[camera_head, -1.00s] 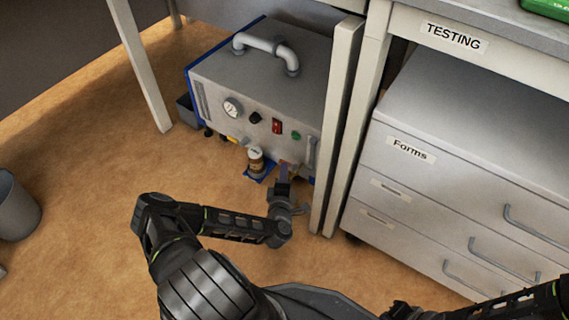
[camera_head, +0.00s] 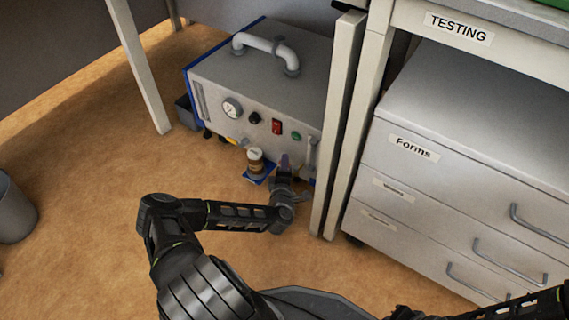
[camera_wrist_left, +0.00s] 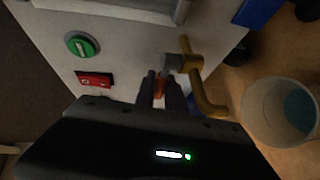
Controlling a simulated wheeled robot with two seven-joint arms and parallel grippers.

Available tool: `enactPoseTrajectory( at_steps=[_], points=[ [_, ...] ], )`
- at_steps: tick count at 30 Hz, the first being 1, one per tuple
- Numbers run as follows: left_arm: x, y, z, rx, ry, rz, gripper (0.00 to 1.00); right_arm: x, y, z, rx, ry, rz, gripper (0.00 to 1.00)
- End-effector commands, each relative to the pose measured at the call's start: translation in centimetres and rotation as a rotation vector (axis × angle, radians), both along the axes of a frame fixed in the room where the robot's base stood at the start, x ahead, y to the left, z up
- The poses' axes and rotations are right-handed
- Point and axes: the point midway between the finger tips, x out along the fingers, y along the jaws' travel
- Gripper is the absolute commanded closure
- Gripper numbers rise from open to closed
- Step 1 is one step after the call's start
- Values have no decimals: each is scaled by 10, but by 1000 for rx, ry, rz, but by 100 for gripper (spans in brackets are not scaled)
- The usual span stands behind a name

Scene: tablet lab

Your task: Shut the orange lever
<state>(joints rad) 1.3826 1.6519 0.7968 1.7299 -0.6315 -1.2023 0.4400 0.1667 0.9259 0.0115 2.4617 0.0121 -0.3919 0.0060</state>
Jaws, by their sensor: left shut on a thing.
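The orange lever (camera_wrist_left: 160,86) shows as a small piece between my left fingertips in the left wrist view, and the fingers cover most of it. It sits at the front of the grey machine (camera_head: 262,82), close to a brass-coloured pipe fitting (camera_wrist_left: 205,100). My left gripper (camera_wrist_left: 161,88) is shut on the lever. In the head view the left gripper (camera_head: 285,166) is at the lower right of the machine's front, where the lever itself is hard to make out. My right gripper cannot be seen; only part of that arm shows at the lower right.
The machine's front carries a gauge (camera_head: 232,107), a red switch (camera_head: 277,127) and a green button (camera_head: 296,135). A table leg (camera_head: 338,130) and drawer cabinet (camera_head: 440,180) stand close on the right.

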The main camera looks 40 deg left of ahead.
Motion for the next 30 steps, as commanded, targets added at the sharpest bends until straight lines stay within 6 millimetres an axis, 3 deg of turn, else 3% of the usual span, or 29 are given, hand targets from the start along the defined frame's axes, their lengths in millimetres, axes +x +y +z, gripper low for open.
enactPoseTrajectory(
  at_steps=[29, 30],
  points=[
    [6, 0, 0, 0, 1, -141, 100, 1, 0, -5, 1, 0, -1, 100],
    [6, 0, 0, 0, 1, -141, 83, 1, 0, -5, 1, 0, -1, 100]
  ],
)
